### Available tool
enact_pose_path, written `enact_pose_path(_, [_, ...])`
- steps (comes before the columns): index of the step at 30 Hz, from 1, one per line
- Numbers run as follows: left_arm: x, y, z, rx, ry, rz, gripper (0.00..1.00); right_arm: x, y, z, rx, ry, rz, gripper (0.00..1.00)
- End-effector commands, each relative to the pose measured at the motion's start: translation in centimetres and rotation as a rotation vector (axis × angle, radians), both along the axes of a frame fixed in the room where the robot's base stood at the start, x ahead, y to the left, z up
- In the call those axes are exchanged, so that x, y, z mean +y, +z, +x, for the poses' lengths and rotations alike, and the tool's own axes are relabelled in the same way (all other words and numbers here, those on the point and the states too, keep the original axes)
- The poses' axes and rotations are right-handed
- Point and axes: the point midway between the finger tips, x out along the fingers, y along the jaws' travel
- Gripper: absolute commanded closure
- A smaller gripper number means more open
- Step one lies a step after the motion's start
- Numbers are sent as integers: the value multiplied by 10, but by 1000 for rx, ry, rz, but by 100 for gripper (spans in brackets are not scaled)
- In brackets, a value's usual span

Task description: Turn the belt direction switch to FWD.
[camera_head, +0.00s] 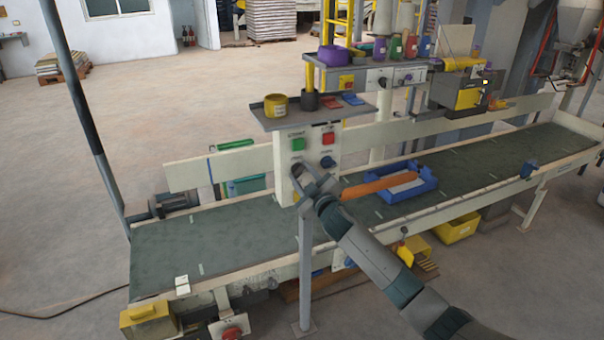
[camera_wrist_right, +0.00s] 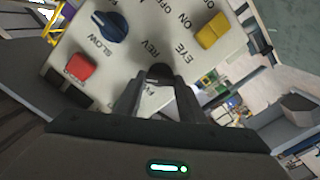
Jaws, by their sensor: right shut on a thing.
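The belt direction switch is a dark knob (camera_wrist_right: 160,72) on the cream control panel (camera_wrist_right: 125,65). A REV label shows beside it, and a partly covered label starting with F lies between my fingers. My right gripper (camera_wrist_right: 158,86) is shut on the knob, one finger on each side. Which way its pointer faces cannot be told. In the head view my right gripper (camera_head: 301,182) reaches the lower left of the panel (camera_head: 312,158) and hides most of the knob. My left gripper is not in view.
The panel also has a blue knob (camera_wrist_right: 110,26) marked SLOW, a red button (camera_wrist_right: 80,67) and a yellow switch (camera_wrist_right: 212,30) close by. A green button (camera_head: 297,144) shows above. A blue tray (camera_head: 428,188) sits on the dark belt (camera_head: 225,240) to the right.

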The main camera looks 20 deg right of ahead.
Motion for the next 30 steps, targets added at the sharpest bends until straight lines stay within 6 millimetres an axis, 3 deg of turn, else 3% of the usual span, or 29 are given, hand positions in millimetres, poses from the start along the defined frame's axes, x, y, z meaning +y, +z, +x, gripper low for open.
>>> enact_pose_path(21, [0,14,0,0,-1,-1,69,2,-2,0,2,1,-670,86])
enact_pose_path(30, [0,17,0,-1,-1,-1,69,2,-3,0,2,1,-849,86])
